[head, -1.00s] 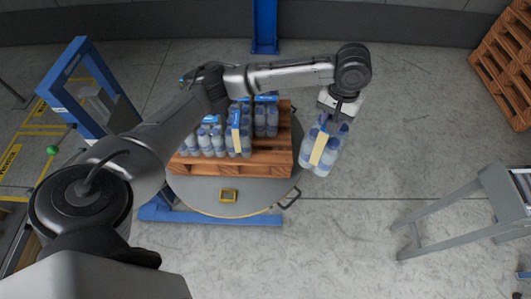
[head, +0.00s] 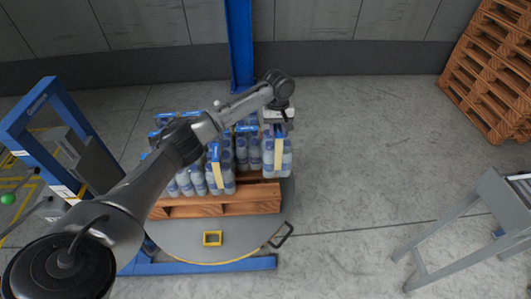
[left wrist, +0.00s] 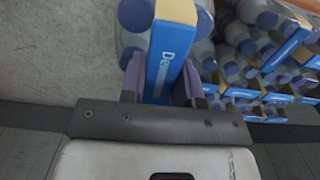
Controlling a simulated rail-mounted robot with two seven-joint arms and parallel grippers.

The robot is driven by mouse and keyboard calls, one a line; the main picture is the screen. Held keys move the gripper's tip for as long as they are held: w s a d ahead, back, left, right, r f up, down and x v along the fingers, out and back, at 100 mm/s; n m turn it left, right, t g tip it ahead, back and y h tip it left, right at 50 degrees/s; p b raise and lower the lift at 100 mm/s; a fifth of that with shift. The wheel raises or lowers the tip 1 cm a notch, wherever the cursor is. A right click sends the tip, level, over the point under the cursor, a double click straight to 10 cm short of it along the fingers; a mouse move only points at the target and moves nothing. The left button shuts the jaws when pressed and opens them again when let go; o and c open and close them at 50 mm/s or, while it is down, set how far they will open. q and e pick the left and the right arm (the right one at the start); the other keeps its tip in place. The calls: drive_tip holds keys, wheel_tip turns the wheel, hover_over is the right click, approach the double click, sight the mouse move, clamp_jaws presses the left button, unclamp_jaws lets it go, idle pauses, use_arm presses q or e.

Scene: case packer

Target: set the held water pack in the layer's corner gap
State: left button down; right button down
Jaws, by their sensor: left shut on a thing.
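The held water pack (head: 284,158), clear bottles with blue labels and a pale carry band, hangs upright from my left gripper (head: 277,121). It is at the right side of the layer, over or beside the pallet's right edge; I cannot tell whether it touches anything below. In the left wrist view the gripper (left wrist: 160,88) is shut on the pack's blue and tan band (left wrist: 168,60). Other packs of the layer (head: 205,175) stand on the wooden pallet (head: 220,204); they also show close at the right in the left wrist view (left wrist: 270,50). My arm hides part of the layer.
A blue frame (head: 45,120) stands left and a blue post (head: 239,45) behind. Stacked pallets (head: 495,70) and a grey stand (head: 455,220) are at right, with clear floor between.

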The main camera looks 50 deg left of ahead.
use_arm(q)
drive_tip(key=s+a+f+p, duration=0.2)
drive_tip(key=s+a+f, duration=0.3)
drive_tip(key=s+f, duration=0.3)
drive_tip(key=shift+s+a+f, duration=0.4)
drive_tip(key=shift+f, duration=0.6)
drive_tip(key=c, duration=0.8)
unclamp_jaws()
drive_tip(key=shift+f, duration=0.1)
drive_tip(key=shift+c, duration=0.2)
